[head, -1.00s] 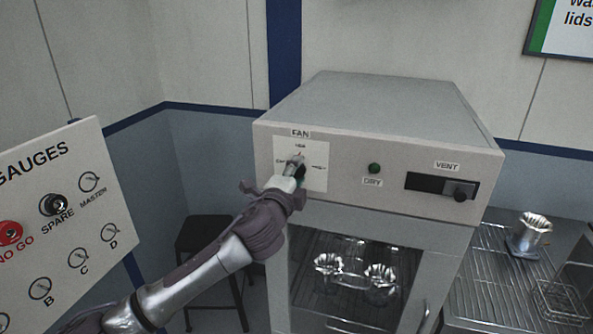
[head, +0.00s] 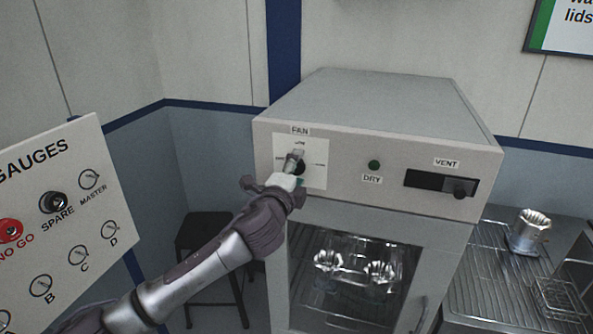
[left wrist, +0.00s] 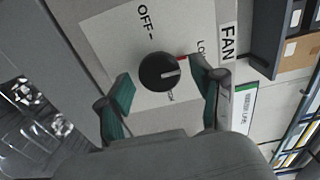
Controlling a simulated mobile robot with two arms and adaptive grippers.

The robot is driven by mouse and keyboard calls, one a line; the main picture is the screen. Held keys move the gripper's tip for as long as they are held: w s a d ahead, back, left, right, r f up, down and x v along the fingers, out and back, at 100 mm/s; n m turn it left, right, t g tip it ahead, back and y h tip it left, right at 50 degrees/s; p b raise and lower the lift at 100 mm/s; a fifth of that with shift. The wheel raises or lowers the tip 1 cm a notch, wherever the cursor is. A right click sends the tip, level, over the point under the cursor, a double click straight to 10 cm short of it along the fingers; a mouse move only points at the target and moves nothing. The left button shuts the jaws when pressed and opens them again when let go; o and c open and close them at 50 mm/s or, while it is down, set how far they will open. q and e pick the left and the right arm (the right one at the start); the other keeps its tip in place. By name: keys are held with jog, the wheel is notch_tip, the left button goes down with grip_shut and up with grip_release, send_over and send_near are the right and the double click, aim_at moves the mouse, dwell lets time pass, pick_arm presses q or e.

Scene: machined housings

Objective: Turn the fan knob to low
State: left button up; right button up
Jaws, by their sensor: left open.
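The fan knob (left wrist: 160,71) is round and black, on a white dial plate (left wrist: 203,15) on the cabinet front. In the left wrist view its pale pointer line faces right, towards the side with the partly hidden LOW label (left wrist: 201,48). A small red mark shows beside the knob near that label. OFF (left wrist: 146,20) is readable at the top. My left gripper (left wrist: 163,80) is open, its green-padded fingers on either side of the knob; contact cannot be made out. In the head view the gripper (head: 294,162) partly covers the knob (head: 300,168). My right gripper is not in view.
The cabinet (head: 390,207) also has a green DRY button (head: 374,165) and a VENT slider (head: 459,193). A metal cup (head: 529,235) stands on the right rack.

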pick_arm(q)
jog(key=v, duration=1.2)
